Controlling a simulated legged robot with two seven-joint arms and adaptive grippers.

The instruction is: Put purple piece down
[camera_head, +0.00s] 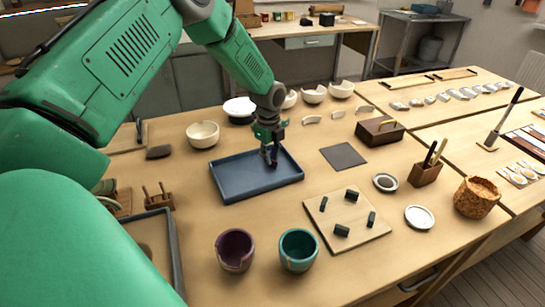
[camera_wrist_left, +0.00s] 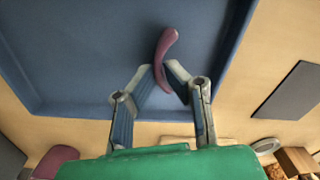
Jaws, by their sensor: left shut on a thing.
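My left gripper (camera_head: 270,158) points down over the blue tray (camera_head: 227,186) in the head view. In the left wrist view its fingertips (camera_wrist_left: 165,78) are shut on the purple piece (camera_wrist_left: 166,48), a thin curved shard. The piece is over the tray floor; I cannot tell whether it touches it. In the head view the piece is mostly hidden by the fingers. A purple cup (camera_head: 234,254) with a broken rim stands near the front edge, beside a teal cup (camera_head: 298,252). My right gripper is not in view.
A dark mat (camera_head: 343,156), a wooden box (camera_head: 379,132) and a tool holder (camera_head: 426,172) stand to the right. White bowls line the back. The rest of the tray looks empty.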

